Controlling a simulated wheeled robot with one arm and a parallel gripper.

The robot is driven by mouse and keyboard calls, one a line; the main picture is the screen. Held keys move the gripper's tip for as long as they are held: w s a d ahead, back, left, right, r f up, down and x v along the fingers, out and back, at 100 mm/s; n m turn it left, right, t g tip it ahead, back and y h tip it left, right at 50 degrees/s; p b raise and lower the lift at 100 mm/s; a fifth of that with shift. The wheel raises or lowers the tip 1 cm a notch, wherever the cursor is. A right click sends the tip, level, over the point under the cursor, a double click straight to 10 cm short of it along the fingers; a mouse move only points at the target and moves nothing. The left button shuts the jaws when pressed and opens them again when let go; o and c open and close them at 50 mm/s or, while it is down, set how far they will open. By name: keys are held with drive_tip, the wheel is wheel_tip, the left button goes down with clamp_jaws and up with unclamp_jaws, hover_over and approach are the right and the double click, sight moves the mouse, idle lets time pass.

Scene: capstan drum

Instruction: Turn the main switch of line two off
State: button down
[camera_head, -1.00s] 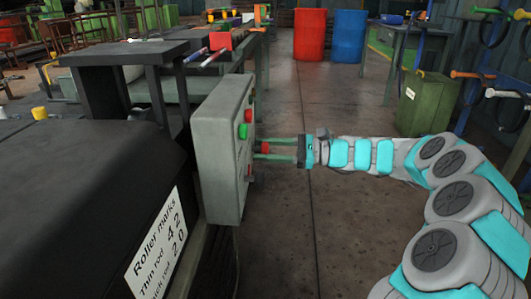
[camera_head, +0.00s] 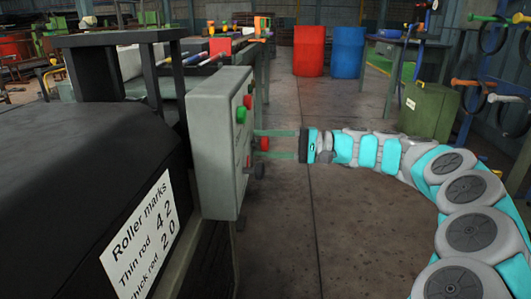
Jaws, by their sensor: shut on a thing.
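A grey control box (camera_head: 218,150) stands left of centre, its front face turned to the right and seen at a steep angle. A red knob (camera_head: 264,143) sticks out from that face, and a dark round knob (camera_head: 259,170) sits below it. My gripper (camera_head: 262,144) reaches in from the right with its green fingers above and below the red knob, shut on it. The face markings are too oblique to read, so I cannot tell which line a knob belongs to or the knob's exact setting.
Green (camera_head: 241,115) and red (camera_head: 247,101) buttons sit higher on the box. A black machine housing with a roller-marks label (camera_head: 141,235) fills the left foreground. Red (camera_head: 310,43) and blue (camera_head: 348,50) drums stand behind. The floor below my arm is clear.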

drive_tip(key=shift+n+b, duration=0.9)
drive_tip(key=shift+n, duration=0.4)
drive_tip(key=shift+c, duration=2)
unclamp_jaws()
drive_tip(key=d+p, duration=0.1)
drive_tip(key=d, duration=0.6)
drive_tip(key=shift+s+d, duration=0.15)
drive_tip(key=shift+d, duration=0.2)
drive_tip(key=shift+d, duration=0.1)
